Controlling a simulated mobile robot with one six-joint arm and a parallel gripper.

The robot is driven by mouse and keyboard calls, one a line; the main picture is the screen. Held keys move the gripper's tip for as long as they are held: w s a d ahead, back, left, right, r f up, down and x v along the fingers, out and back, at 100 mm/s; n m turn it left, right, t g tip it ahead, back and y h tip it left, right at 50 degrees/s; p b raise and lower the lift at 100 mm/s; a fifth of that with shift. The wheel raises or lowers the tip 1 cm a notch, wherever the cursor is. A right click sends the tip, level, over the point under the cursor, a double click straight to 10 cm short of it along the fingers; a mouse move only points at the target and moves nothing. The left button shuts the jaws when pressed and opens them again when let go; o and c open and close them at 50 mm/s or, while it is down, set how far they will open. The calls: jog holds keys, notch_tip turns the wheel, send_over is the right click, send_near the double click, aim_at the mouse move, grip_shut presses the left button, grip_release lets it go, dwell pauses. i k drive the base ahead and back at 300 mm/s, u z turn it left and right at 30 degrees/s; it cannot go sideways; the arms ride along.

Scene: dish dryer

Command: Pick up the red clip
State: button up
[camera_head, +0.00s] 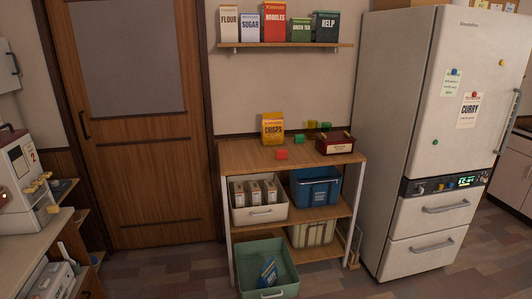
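A small red block-like thing, which looks like the red clip (281,154), lies on the wooden top of the shelf unit (245,158), near its front edge. It is in front of the yellow crisps box (273,129) and left of a dark red box (335,144). Nothing covers the red clip. My gripper is not in view.
A green bin (268,272) stands on the floor before the shelf unit. A wall shelf (284,45) with several boxes hangs above. The fridge (430,130) stands close on the right, a wooden door (130,140) on the left. A counter (30,245) is at far left.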

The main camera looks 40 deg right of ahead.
aim_at(280, 154)
jog(key=u, duration=0.15)
jog(key=i, duration=1.5)
jog(key=z, duration=0.35)
